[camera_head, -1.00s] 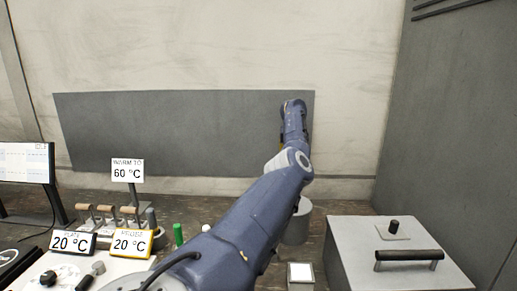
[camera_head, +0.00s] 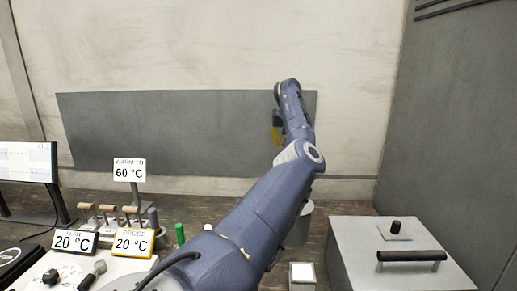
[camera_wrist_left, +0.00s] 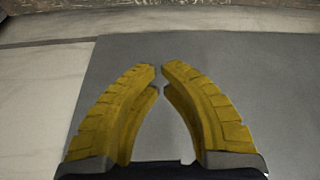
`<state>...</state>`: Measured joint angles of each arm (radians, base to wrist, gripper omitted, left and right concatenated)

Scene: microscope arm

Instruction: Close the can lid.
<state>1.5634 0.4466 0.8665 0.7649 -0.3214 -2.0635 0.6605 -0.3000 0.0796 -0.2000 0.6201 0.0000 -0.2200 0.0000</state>
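A grey cylindrical can (camera_head: 299,226) stands on the table in the head view, partly hidden behind my left arm. My left gripper (camera_head: 277,128) is raised above and beyond the can, in front of the dark wall panel. In the left wrist view its two yellow fingers (camera_wrist_left: 158,70) curve inward with tips almost meeting and nothing between them. My right gripper is in neither view.
A grey box (camera_head: 350,256) with a black handle (camera_head: 411,256) and a black-knobbed plate (camera_head: 396,231) stands at right. A small white-topped block (camera_head: 302,273) is near the front. Temperature signs (camera_head: 133,242), a green-capped tube (camera_head: 180,234) and a monitor (camera_head: 27,163) are at left.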

